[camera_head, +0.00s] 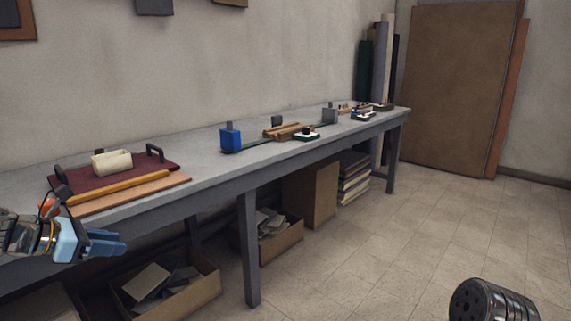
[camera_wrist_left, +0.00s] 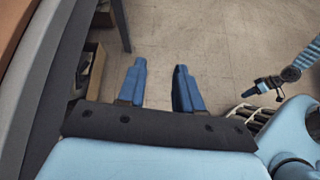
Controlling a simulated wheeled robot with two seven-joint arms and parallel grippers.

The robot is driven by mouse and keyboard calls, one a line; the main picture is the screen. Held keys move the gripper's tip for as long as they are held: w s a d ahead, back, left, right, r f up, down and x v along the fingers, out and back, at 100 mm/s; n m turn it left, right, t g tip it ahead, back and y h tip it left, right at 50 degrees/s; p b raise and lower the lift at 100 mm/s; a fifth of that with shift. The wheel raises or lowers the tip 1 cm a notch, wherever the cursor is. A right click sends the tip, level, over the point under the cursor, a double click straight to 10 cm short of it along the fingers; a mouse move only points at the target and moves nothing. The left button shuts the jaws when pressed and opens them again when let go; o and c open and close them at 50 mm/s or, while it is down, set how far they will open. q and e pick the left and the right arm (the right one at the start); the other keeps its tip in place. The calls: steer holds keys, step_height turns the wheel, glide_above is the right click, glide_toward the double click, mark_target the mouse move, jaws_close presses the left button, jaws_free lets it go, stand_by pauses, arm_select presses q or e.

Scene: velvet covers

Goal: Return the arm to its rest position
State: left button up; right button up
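My left gripper (camera_head: 122,243) hangs in front of the near end of the long grey workbench (camera_head: 215,150), past its front edge. In the left wrist view its two blue fingers (camera_wrist_left: 160,80) stand apart with only bare floor between them, so it is open and empty. A small dark gripper, apparently my right one (camera_wrist_left: 265,92), shows at the right of the left wrist view over the floor. It is too small there to tell whether it is open or shut.
On the bench near the left gripper lie a dark red board (camera_head: 100,178) with a cream block (camera_head: 111,162) and an orange-brown strip (camera_head: 120,188). A blue block (camera_head: 230,138) stands farther along. Boxes (camera_head: 165,285) sit underneath.

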arm_select(q)
steer(key=s+d+f+m+g+y, duration=0.1)
steer(key=d+f+m+g+y, duration=0.3)
steer(key=f, duration=1.2)
steer(key=d+f+m+g+h, duration=0.1)
steer(key=d+f+m, duration=0.5)
steer(key=f, duration=1)
steer(key=s+d+f+m+g, duration=0.3)
steer(key=s+d+f+m, duration=1.1)
steer(key=s+d+f, duration=0.2)
steer(key=shift+s+d+y, duration=0.15)
steer(key=shift+s+y, duration=0.15)
steer(key=shift+s, duration=0.85)
